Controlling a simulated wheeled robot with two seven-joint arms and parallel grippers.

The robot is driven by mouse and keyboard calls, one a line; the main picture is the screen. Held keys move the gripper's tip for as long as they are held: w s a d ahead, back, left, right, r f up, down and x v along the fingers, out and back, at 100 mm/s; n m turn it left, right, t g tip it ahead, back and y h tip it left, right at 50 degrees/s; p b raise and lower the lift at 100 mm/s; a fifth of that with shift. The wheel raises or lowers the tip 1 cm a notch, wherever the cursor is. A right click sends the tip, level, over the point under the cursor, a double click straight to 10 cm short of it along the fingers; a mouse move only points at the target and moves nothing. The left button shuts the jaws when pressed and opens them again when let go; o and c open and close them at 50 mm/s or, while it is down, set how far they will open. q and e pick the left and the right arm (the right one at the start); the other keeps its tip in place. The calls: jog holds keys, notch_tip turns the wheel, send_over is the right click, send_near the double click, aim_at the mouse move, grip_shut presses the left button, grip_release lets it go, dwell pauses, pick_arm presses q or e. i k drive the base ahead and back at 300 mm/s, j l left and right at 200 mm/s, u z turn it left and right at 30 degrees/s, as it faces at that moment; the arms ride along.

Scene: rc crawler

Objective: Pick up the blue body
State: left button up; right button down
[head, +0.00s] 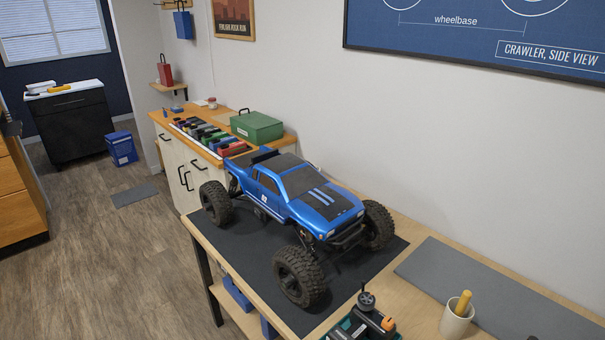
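The blue body (268,187) is a pickup-style shell with a dark hood panel and light blue stripes. It sits on the crawler's chassis, above large black knobbly wheels (300,277). The crawler stands upright on a black mat (250,246) on the wooden workbench, its front facing the lower right. Neither of my grippers is in the head view.
A grey mat (480,285) lies along the wall. Behind the crawler, a cabinet holds a green box (257,126) and colourful bins (205,137).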

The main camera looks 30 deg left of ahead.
aim_at(286, 185)
jog(key=i+j+z, duration=0.15)
jog(key=j, duration=0.65)
jog(key=j+z, duration=0.15)
jog(key=j, duration=0.7)
